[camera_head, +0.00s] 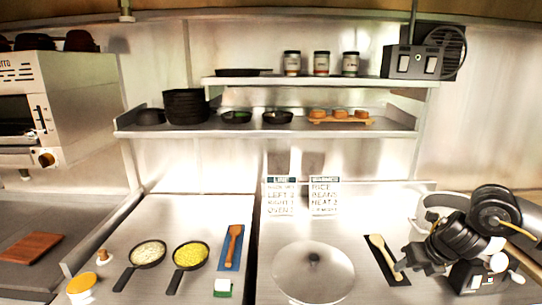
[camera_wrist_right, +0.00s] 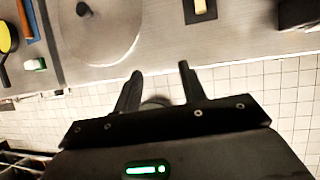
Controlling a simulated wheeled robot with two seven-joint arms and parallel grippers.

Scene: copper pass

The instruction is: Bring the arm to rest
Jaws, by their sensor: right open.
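My right arm comes in from the right in the head view, and its gripper (camera_head: 416,264) is over the right part of the steel counter, close to a wooden spoon (camera_head: 384,254) on a dark mat. In the right wrist view the two fingers of the right gripper (camera_wrist_right: 160,88) stand apart with nothing between them. Below them are the counter's front edge and a white tiled surface. My left gripper is in neither view.
A round steel lid (camera_head: 312,272) lies mid-counter. Left of it are a blue mat with a wooden spatula (camera_head: 234,242), a pan of yellow food (camera_head: 190,256) and a pan of pale food (camera_head: 148,254). Shelves (camera_head: 270,128) hold bowls and jars. A large pot (camera_head: 432,204) stands behind my right arm.

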